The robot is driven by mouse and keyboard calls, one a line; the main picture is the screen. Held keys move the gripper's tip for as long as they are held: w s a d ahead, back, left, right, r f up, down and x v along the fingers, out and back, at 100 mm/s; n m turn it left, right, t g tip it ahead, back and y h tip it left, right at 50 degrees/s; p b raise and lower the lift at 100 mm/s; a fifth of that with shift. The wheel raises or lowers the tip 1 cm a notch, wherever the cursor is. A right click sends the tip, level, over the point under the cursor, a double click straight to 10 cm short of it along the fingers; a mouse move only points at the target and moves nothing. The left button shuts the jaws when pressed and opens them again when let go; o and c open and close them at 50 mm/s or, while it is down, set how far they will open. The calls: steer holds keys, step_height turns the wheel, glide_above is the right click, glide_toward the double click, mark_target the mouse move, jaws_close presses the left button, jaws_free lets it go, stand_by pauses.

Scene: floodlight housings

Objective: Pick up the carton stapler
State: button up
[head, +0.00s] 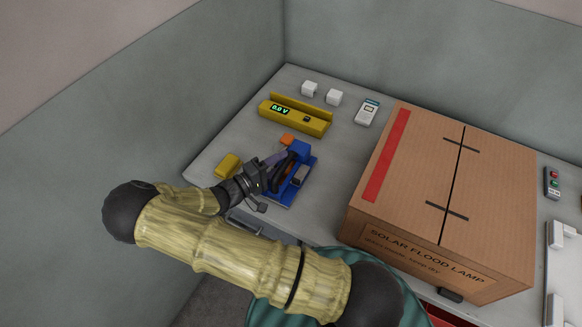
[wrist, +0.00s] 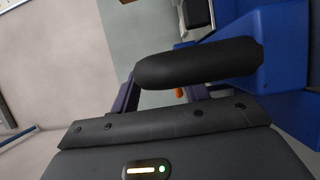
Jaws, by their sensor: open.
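The carton stapler appears to be the blue device (head: 300,152) with a black handle (head: 282,174), at the left part of the bench in the head view. In the wrist view its blue body (wrist: 285,50) fills the right side, and the thick black handle (wrist: 195,64) crosses the middle. My gripper (head: 271,163) is at the handle's left side, with its jaws open. Its purple fingers show partly below the handle in the wrist view (wrist: 162,92). The handle hides the fingertips, so I cannot tell whether they touch it.
A large cardboard box (head: 490,180) stands right of the blue device. A yellow meter (head: 295,117), two white cubes (head: 322,93) and a white handheld device (head: 368,112) lie behind. A yellow block (head: 228,165) is left of my gripper. Grey walls bound the bench.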

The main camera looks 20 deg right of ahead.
steer(key=shift+w+d, duration=0.25)
steer(key=shift+d, duration=0.35)
steer(key=shift+c, duration=0.3)
jaws_close()
stand_by(1.0)
steer(key=shift+r, duration=0.1)
